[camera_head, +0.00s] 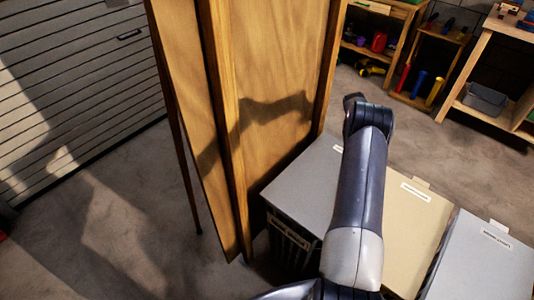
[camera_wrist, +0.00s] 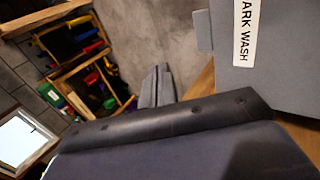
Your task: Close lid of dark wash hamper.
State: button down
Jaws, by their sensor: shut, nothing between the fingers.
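The dark wash hamper's grey lid (camera_wrist: 275,75) fills the upper right of the wrist view. Its white label (camera_wrist: 246,30) reads "ARK WASH", with the first letter cut off, and a small grey tab (camera_wrist: 203,30) sticks out from its edge. In the head view the leftmost grey lid (camera_head: 300,190) lies flat over its dark slatted hamper (camera_head: 290,238), about level with its neighbours. My arm hides part of its right side. My gripper (camera_wrist: 157,72) shows in the wrist view with its fingers together and empty, left of the lid and apart from it. The head view does not show the fingers.
A cream-lidded hamper (camera_head: 408,235) and a pale grey-lidded one (camera_head: 485,262) stand to the right. Tall wooden panels (camera_head: 270,70) rise close behind and left of the grey lid. Shelves (camera_head: 440,60) stand at the back right. Open floor (camera_head: 110,205) lies left.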

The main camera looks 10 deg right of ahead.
jog(key=f+b, duration=0.2)
jog(key=f, duration=0.1)
jog(key=d+f+b, duration=0.1)
jog(key=f+b, duration=0.2)
jog(key=f, duration=0.1)
jog(key=w+f+b, duration=0.1)
jog(key=f+b, duration=0.2)
jog(key=shift+w+d+f, duration=0.1)
jog(key=shift+d+f, duration=0.25)
jog(key=shift+d, duration=0.05)
jog(key=shift+f+b, duration=0.75)
jog(key=shift+f, duration=0.1)
jog(key=shift+f, duration=0.25)
jog(key=shift+a+r, duration=0.1)
